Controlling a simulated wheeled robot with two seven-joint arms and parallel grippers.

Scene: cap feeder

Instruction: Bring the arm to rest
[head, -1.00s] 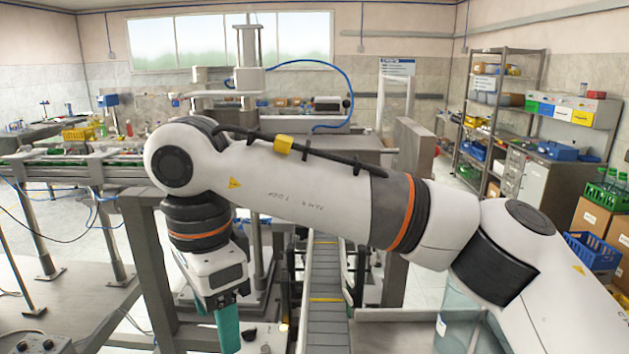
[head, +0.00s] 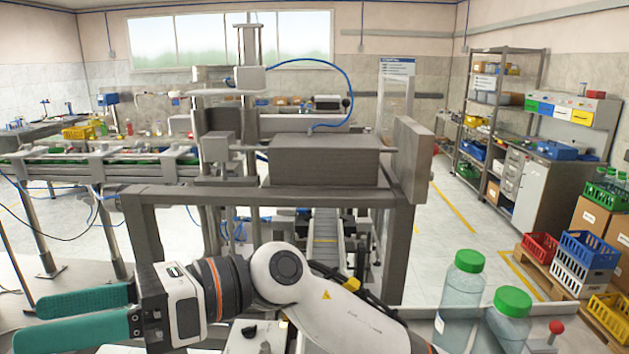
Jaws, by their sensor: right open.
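My right arm lies low across the bottom of the head view, coming in from the lower right. Its gripper (head: 78,312) points left, with two long green fingers spread apart and nothing between them. The gripper is over the grey surface at the lower left. My left gripper is not in view.
A grey machine frame (head: 275,190) with a box on top stands ahead, with a conveyor (head: 324,235) running beneath it. Two large clear bottles with green caps (head: 467,262) (head: 513,301) stand at the lower right. Crates (head: 588,250) stand on the floor at the far right.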

